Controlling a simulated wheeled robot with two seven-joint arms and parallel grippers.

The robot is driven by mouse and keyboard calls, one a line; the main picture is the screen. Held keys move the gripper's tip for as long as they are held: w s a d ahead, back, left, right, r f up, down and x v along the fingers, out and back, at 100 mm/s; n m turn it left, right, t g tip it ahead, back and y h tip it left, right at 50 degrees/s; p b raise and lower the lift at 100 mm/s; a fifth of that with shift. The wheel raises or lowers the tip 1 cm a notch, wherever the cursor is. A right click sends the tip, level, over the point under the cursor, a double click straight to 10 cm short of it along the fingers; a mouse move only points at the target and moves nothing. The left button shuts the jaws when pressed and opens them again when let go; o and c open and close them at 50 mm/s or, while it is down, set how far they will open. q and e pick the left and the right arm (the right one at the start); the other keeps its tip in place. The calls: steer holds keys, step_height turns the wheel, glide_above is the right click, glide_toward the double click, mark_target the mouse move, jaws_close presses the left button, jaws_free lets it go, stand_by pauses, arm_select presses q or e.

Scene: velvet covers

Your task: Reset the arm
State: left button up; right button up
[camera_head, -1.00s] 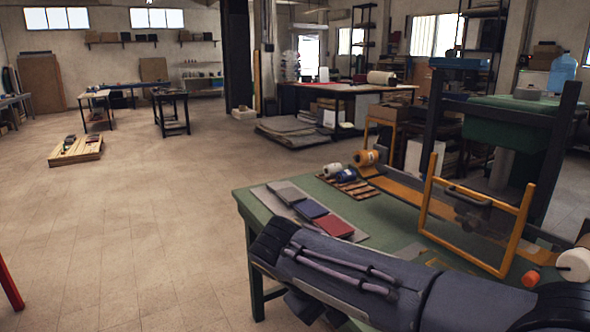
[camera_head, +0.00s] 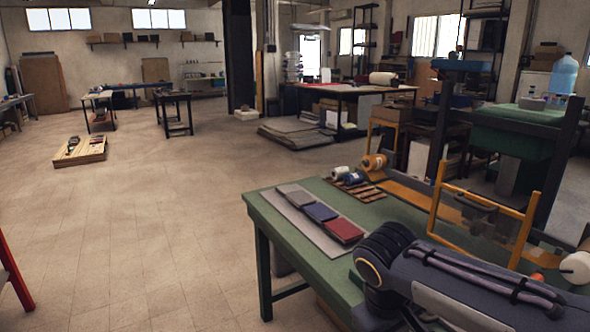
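My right arm (camera_head: 470,280) comes in from the lower right and lies over the near part of the green table (camera_head: 285,235). Its gripper is hidden or out of the picture. My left arm and gripper are not in view. On the table, a grey strip (camera_head: 292,217) bears a grey cover (camera_head: 297,196), a blue cover (camera_head: 320,212) and a red cover (camera_head: 343,230), side by side. My arm is apart from these covers in the picture, to their lower right.
A yellow frame (camera_head: 436,204) stands upright on the table's right part. A red post (camera_head: 14,272) stands at the left edge. A pallet (camera_head: 82,152) lies on the otherwise open floor at left.

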steer(key=s+d+r+m+t+y+p, duration=0.1)
steer(key=s+d+m+t+y+p, duration=0.1)
steer(key=s, duration=0.6)
steer(key=s+d+r+m+t+y+p, duration=0.1)
steer(key=s+m+y+p, duration=0.3)
steer(key=s, duration=0.4)
steer(key=shift+s+d+t+p, duration=0.35)
steer(key=shift+d+t+p, duration=0.05)
steer(key=shift+d+p, duration=0.35)
